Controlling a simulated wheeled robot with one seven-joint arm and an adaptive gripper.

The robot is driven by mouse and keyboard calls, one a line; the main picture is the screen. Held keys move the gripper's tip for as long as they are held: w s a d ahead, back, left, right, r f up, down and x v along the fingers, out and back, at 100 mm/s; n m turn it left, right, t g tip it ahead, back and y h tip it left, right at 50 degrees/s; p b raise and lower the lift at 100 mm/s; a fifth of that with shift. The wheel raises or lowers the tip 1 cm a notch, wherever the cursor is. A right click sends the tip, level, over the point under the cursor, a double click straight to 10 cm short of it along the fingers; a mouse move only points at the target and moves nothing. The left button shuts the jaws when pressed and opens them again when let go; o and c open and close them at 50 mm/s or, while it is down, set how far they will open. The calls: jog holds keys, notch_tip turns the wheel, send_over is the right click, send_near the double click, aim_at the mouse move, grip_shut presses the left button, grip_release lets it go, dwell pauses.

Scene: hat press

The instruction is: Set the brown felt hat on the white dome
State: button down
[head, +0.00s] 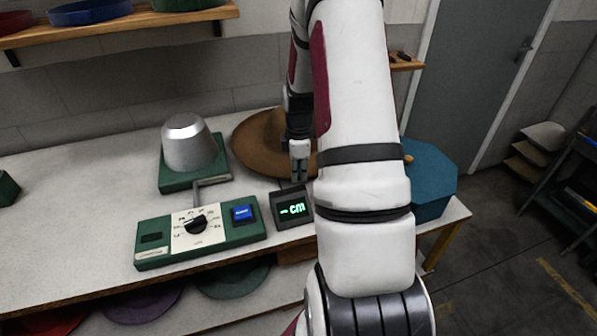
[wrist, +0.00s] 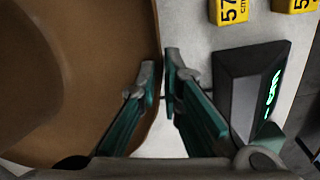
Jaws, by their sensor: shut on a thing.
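The brown felt hat (head: 255,140) lies on the white bench at the back, behind the forearm, with its right part hidden. In the wrist view its wide brim (wrist: 95,85) fills the left side. My gripper (head: 299,172) is at the brim's near right edge. In the wrist view its fingertips (wrist: 160,72) are close together with the brim edge between them, shut on the brim. A silver-grey dome (head: 190,145) on a green base stands left of the hat, bare on top. I see no clearly white dome; my arm hides part of the bench.
A green control box (head: 200,235) with a dial and blue button stands in front of the dome. A small display (head: 293,208) is beside it. Yellow size tags (wrist: 233,10) lie near the gripper. A teal octagonal box (head: 430,180) is at right. A shelf (head: 120,30) hangs above.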

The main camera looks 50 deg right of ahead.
jog(key=shift+f, duration=0.65)
jog(key=c, duration=1.7)
grip_release()
jog(key=shift+o, duration=0.2)
notch_tip(320, 180, up, 12)
jog(key=shift+s, duration=0.15)
jog(key=shift+a, duration=0.15)
